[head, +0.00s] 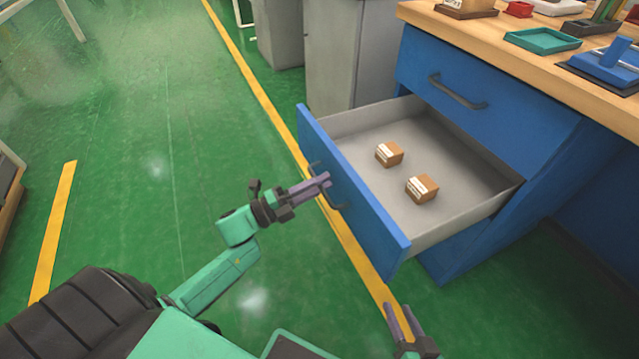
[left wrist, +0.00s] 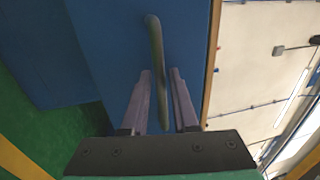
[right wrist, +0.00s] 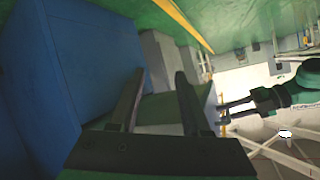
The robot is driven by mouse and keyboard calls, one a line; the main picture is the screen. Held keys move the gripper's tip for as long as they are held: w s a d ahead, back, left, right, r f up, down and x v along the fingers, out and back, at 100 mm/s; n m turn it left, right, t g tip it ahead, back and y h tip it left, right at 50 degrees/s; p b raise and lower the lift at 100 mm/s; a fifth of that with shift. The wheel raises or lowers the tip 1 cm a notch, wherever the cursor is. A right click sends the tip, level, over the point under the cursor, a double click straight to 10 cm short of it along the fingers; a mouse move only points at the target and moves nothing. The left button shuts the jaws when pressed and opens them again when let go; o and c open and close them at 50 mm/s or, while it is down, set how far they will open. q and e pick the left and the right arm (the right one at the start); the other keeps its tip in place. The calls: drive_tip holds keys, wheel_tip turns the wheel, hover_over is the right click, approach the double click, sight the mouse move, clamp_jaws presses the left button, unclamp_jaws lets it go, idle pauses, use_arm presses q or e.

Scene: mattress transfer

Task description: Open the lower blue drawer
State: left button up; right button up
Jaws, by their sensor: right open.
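The lower blue drawer (head: 352,188) is pulled well out of the blue cabinet in the head view, with its grey inside (head: 455,160) showing. Its dark handle (head: 333,203) is on the blue front, and in the left wrist view the handle (left wrist: 156,50) runs between my fingers. My left gripper (head: 322,183) is closed in around this handle; the left wrist view shows its fingers (left wrist: 161,85) close on both sides. My right gripper (head: 401,312) is open and empty at the bottom of the head view, below the drawer's near corner; its fingers (right wrist: 155,85) stand apart in the right wrist view.
Two small brown boxes (head: 389,154) (head: 422,188) lie in the drawer. The upper blue drawer (head: 500,105) is shut, under a wooden worktop (head: 470,38) with trays. Grey cabinets (head: 345,50) stand behind. The green floor (head: 150,150) on the left is mostly clear.

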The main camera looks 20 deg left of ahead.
idle(0.3)
use_arm(q)
drive_tip(key=p+v, duration=0.2)
drive_tip(key=v, duration=1.2)
drive_tip(key=shift+s+a, duration=0.15)
drive_tip(key=shift+s, duration=0.1)
use_arm(e)
drive_tip(key=shift+d+r+g+h, duration=0.3)
drive_tip(key=shift+d+r+g, duration=0.3)
drive_tip(key=shift+r+g, duration=0.15)
